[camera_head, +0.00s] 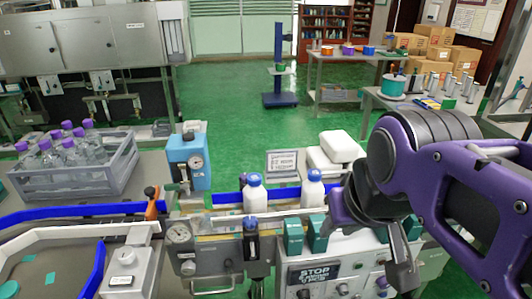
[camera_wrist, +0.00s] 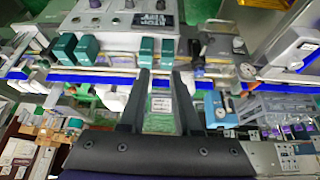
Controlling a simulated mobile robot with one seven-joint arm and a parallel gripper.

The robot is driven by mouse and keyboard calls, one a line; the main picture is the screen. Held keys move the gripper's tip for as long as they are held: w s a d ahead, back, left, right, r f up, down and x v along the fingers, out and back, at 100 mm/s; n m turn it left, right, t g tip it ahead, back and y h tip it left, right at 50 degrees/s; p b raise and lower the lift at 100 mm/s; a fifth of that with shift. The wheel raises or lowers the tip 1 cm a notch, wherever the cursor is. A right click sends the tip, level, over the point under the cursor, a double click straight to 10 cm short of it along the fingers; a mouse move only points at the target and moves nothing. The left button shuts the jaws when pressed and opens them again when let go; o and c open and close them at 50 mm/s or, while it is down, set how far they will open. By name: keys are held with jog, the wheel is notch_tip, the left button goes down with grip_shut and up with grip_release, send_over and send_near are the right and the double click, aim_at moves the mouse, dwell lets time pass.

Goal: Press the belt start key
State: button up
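A pale control panel (camera_head: 350,262) stands at the front right of the belt line, with a dark STOP plate (camera_head: 318,273) on its face. Small dark and purple knobs or keys (camera_head: 381,286) sit low on it near the bottom edge. I cannot tell which is the belt start key. The panel also shows upside down at the top of the wrist view, with the plate (camera_wrist: 152,20). My gripper (camera_wrist: 162,75) is open, its two dark fingers apart with nothing between them. In the head view my arm comes from the right, and the gripper hangs over the panel's right part.
Two white blue-capped bottles (camera_head: 254,196) (camera_head: 312,190) stand on the belt behind the panel. Teal blocks (camera_head: 293,237) (camera_head: 318,232) are on its top edge. A blue gauge unit (camera_head: 188,162) and a grey crate of purple-capped bottles (camera_head: 115,165) are to the left.

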grip_shut()
dwell(1.1)
